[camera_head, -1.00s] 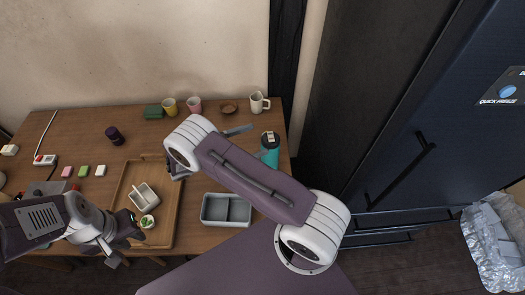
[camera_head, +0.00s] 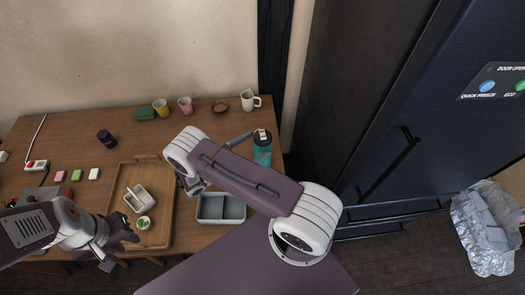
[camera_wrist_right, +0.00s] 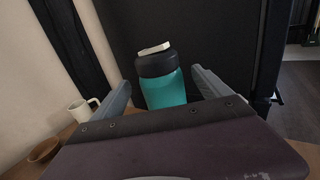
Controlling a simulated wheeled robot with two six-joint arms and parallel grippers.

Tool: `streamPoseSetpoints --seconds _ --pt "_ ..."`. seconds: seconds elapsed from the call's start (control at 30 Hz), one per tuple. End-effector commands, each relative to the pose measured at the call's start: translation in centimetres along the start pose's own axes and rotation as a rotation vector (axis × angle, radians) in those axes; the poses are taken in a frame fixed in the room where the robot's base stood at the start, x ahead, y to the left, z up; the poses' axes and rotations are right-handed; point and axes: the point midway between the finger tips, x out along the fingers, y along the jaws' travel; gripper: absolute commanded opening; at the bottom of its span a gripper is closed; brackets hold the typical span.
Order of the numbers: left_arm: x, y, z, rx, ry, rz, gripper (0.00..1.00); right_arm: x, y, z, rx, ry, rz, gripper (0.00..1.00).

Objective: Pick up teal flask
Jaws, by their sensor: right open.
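The teal flask (camera_head: 262,152) stands upright near the right end of the wooden table, with a dark lid and a white top piece. In the right wrist view the flask (camera_wrist_right: 163,88) is between the two fingers of my right gripper (camera_wrist_right: 164,88), which are spread apart with no clear contact. In the head view my right arm hides much of that gripper; one finger (camera_head: 238,138) shows just left of the flask. My left gripper (camera_head: 118,246) is over the front left of the table, by the wooden tray; its jaw opening is unclear.
A white mug (camera_head: 248,100) and a brown bowl (camera_head: 220,105) stand behind the flask. A grey divided box (camera_head: 221,209) lies in front. The wooden tray (camera_head: 163,212) holds a small white container and a cup. A dark fridge (camera_head: 400,120) stands right of the table.

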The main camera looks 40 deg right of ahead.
Motion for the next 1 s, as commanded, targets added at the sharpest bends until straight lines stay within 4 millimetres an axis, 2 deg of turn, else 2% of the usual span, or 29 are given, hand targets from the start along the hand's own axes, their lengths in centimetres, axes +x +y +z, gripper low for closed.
streamPoseSetpoints --seconds 0.03,0.2,0.43,0.73,0.77,1.0 --pt "-1.0 0.0 -0.1 0.000 0.000 0.000 0.28 1.1 -0.2 0.6 -0.005 -0.002 -0.005 0.87" --pt "-1.5 0.0 -0.2 0.000 0.000 0.000 0.28 3.3 -0.1 0.2 -0.002 -0.001 -0.002 0.87" --pt "-1.4 0.0 -0.1 0.000 0.000 0.000 0.28 3.5 -0.1 0.0 -0.001 0.000 -0.001 0.87" --pt "-1.4 0.0 -0.1 0.000 0.000 0.000 0.28 3.5 -0.1 0.1 0.000 -0.001 -0.001 0.04" --pt "-1.4 0.0 -0.1 0.000 0.000 0.000 0.28 3.5 -0.1 0.1 -0.001 -0.001 -0.001 0.00" --pt "-1.4 0.0 -0.1 0.000 0.000 0.000 0.28 3.5 0.0 0.2 0.000 -0.002 -0.001 0.00"
